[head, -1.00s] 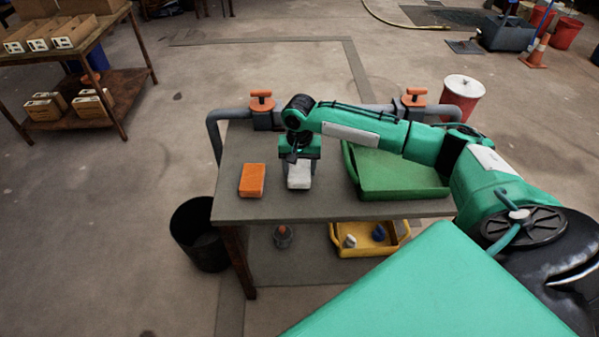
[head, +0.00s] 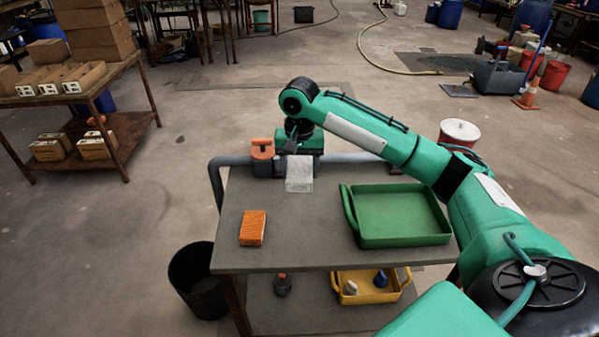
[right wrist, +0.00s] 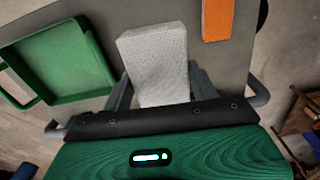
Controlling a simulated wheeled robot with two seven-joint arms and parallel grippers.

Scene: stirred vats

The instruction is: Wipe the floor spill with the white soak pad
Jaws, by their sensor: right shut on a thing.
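The white soak pad (head: 299,176) is held by my right gripper (head: 299,158) near the back edge of the table. In the right wrist view the pad (right wrist: 156,58) sits between the two fingers of my right gripper (right wrist: 160,90), which are shut on it. It appears raised above the tabletop, but the exact gap is hard to tell. My left gripper is not in view. I cannot clearly make out a spill on the visible floor.
An orange block (head: 252,228) and a green tray (head: 400,240) are on the grey table (head: 300,250). A yellow tray (head: 368,297) is on the lower shelf. A black bin (head: 197,285) stands at the left.

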